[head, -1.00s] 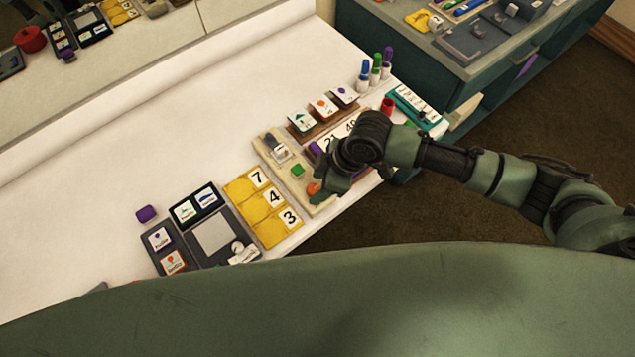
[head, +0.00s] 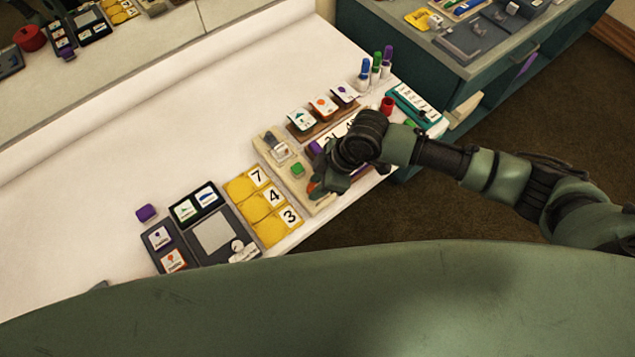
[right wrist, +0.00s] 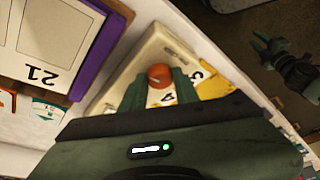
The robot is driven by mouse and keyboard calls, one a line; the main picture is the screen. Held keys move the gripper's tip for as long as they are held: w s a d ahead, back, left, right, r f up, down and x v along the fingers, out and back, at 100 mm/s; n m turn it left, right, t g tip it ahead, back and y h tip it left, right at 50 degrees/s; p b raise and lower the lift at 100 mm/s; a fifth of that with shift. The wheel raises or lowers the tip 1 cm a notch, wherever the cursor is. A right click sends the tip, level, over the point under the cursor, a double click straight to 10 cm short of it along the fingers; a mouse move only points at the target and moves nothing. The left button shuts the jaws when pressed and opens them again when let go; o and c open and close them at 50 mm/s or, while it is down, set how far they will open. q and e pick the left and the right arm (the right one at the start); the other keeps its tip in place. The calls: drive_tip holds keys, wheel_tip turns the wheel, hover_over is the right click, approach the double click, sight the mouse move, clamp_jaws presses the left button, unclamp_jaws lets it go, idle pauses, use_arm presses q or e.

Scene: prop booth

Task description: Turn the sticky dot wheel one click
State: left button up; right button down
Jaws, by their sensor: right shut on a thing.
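My right gripper (head: 318,186) reaches down over that end. In the right wrist view its two green fingers (right wrist: 160,88) are closed on both sides of the orange-red piece. In the head view the gripper hides most of it. My left gripper (right wrist: 266,42) shows small in the right wrist view, away over the floor, its fingers apart.
Yellow number cards (head: 263,205) lie just left of the board. A white card with "21" (right wrist: 42,45) and a purple edge is close beside the right gripper.

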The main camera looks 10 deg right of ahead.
drive_tip(key=n, duration=0.1)
drive_tip(key=n+g, duration=0.1)
drive_tip(key=n+b, duration=0.1)
drive_tip(key=n, duration=0.1)
drive_tip(key=shift+w+f, duration=0.1)
drive_tip(key=shift+w, duration=0.15)
drive_tip(key=n+g+b, duration=0.1)
drive_tip(key=n, duration=0.1)
drive_tip(key=n+g+b, duration=0.1)
drive_tip(key=n, duration=0.1)
drive_tip(key=shift+w+a+h+b, duration=0.1)
drive_tip(key=shift+w+h+b, duration=0.1)
drive_tip(key=shift+h+b, duration=0.15)
drive_tip(key=n+g+h+b, duration=0.1)
drive_tip(key=n+b, duration=0.1)
drive_tip(key=n, duration=0.3)
drive_tip(key=shift+w+a, duration=0.1)
drive_tip(key=shift+a, duration=0.05)
drive_tip(key=shift+a+n+g+h+b, duration=0.1)
drive_tip(key=shift+n+g+h+b, duration=0.15)
drive_tip(key=shift+n+h+b, duration=0.5)
drive_tip(key=shift+a+n+g+h+b, duration=0.1)
drive_tip(key=shift+n+g+b, duration=0.25)
drive_tip(key=shift+n, duration=0.8)
drive_tip(key=c, duration=1.1)
unclamp_jaws()
drive_tip(key=shift+o, duration=0.2)
drive_tip(key=shift+d, duration=0.1)
